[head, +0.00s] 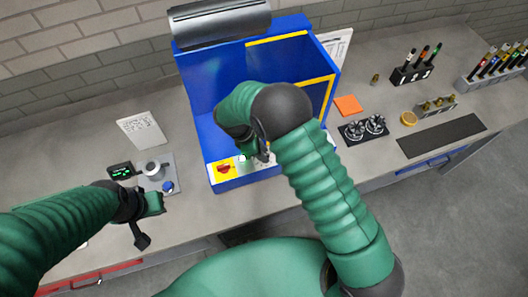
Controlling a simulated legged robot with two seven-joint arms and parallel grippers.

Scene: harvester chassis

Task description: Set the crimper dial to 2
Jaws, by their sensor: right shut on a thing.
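The blue machine (203,88), which looks like the crimper, stands on the bench against the wall. Its front panel carries a red knob or button on a yellow patch (223,168). My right gripper (262,157) reaches down to this panel, right of the yellow patch. It is shut on a small part there, apparently the crimper dial, which the gripper and arm mostly hide. I cannot read the dial's setting. My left gripper (146,222) hangs at the bench's front edge, apart from the machine; its jaw opening is unclear.
Left of the machine are a small display (121,171), a grey plate with a round part (153,168) and a white sheet (141,129).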

